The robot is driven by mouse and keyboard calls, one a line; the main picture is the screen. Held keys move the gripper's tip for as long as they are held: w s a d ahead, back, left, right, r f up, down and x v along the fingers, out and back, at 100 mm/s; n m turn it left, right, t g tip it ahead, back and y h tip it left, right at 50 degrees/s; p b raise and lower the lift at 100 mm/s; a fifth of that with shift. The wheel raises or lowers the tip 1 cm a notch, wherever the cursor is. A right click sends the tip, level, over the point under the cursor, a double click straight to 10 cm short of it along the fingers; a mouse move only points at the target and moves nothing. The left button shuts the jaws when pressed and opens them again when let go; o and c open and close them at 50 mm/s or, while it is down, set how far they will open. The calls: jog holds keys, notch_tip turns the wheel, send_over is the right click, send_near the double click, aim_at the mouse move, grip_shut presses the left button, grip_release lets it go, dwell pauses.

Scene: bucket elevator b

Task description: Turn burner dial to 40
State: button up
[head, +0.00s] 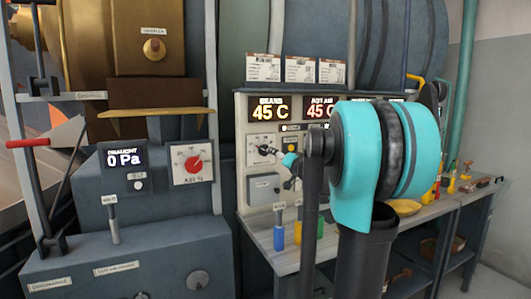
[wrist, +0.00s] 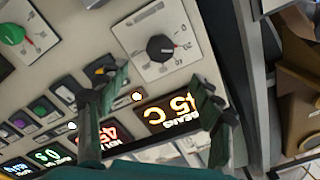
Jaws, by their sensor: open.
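A black round dial (wrist: 160,47) with a red mark sits on a white scale plate in the wrist view. It is the likely burner dial, but I cannot read its name or exact setting. In the head view its white plate (head: 254,143) is on the pale panel, partly hidden by my gripper. My gripper (wrist: 157,80) is open and empty. Its two green fingers are spread, pointing toward the panel, with the dial just beyond and between the tips. I see no contact. In the head view my gripper (head: 274,153) is small and partly hidden by my teal arm.
A red dial (head: 193,163) is on the left machine, and a green dial (wrist: 12,34) is on the panel. Buttons (wrist: 65,93) lie close by.

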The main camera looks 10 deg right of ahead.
aim_at(265, 150)
jog(key=x, duration=1.2)
jog(key=shift+w, duration=0.15)
jog(key=c, duration=1.1)
jog(key=shift+c, duration=0.2)
jog(key=shift+m, duration=0.4)
jog(key=m, duration=0.3)
jog(key=shift+m, duration=2)
